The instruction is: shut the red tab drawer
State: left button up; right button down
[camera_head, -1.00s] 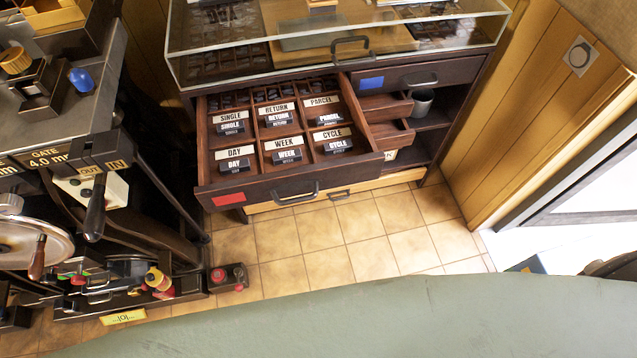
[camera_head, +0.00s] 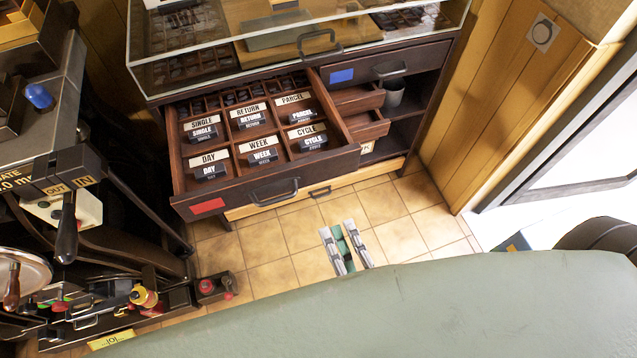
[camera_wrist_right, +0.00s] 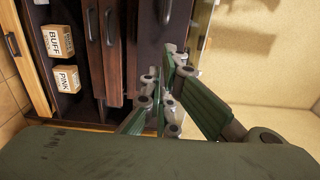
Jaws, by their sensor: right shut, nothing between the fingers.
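The red tab drawer (camera_head: 245,193) is pulled well out of the dark cabinet in the head view. Its red tab (camera_head: 207,206) is on the left of the front, with a dark handle (camera_head: 273,192) at the middle. Labelled compartments inside hold small dark blocks. My right gripper (camera_head: 343,236) is shut and empty, apart from the drawer, in front of and to the right of its handle. In the right wrist view, the gripper's grey and green fingers (camera_wrist_right: 160,88) show before the cabinet. My left gripper is not in view.
A blue tab drawer (camera_head: 385,71) sits right of the open drawer, above small partly open drawers (camera_head: 360,98). A glass case tops the cabinet. A machine bench (camera_head: 60,110) stands at left. Tiled floor (camera_head: 290,235) before the drawer is clear. Boxes (camera_wrist_right: 66,78) show in the right wrist view.

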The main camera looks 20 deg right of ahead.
aim_at(314, 175)
jog(key=w, duration=0.3)
jog(key=w+p, duration=0.1)
jog(key=w, duration=0.3)
jog(key=w+p, duration=0.1)
jog(key=w, duration=0.3)
jog(key=shift+w+a, duration=0.2)
jog(key=shift+a, duration=0.05)
jog(key=shift+w, duration=0.65)
